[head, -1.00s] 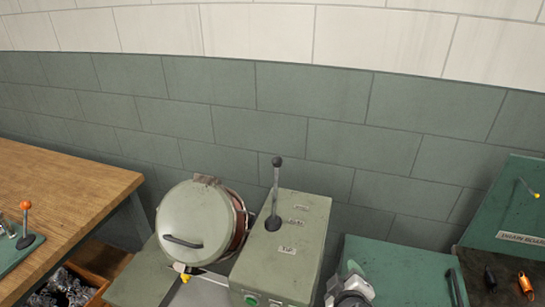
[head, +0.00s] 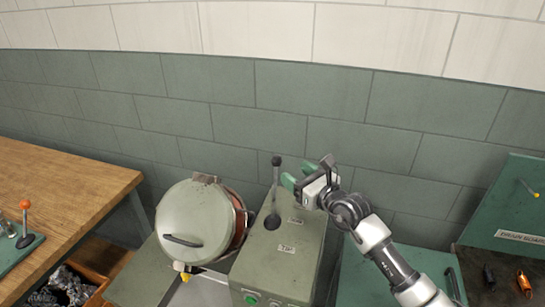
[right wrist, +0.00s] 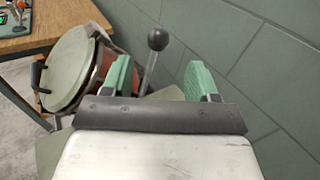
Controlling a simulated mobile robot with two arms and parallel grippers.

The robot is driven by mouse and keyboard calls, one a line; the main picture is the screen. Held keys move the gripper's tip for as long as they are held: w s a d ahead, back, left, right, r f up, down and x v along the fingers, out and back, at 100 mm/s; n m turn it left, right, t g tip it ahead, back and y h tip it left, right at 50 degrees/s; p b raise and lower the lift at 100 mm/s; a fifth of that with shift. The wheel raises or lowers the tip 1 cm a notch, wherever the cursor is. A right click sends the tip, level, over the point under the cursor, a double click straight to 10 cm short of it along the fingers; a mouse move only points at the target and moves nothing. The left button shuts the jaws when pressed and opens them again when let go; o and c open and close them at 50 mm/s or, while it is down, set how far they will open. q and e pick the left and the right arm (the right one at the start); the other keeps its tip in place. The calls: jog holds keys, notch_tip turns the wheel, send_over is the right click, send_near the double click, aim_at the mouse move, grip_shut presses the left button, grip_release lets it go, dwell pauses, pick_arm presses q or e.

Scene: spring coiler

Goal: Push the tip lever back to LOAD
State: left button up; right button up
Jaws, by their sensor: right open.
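The tip lever (head: 276,185) is a grey rod with a dark ball knob, rising from a dark boot on top of the green-grey control box (head: 262,262). The box top bears small labels, one reading like "Tip". My right gripper (head: 288,182) is open beside the lever, just to its right, with green finger pads pointing at the rod. In the right wrist view the knob and rod (right wrist: 158,40) show beyond and between the two green fingers (right wrist: 160,75). I cannot tell whether a finger touches the rod. My left gripper is not in view.
A round lidded drum (head: 192,225) stands left of the control box. A wooden bench (head: 60,190) with an orange-knobbed lever (head: 25,215) is at the left. A green lid with a dark handle (head: 450,285) is at the right. The tiled wall (head: 330,110) rises close behind.

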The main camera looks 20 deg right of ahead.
aim_at(273, 157)
jog(key=p+x, duration=0.1)
jog(key=x, duration=0.9)
jog(key=shift+a, duration=0.1)
grip_shut()
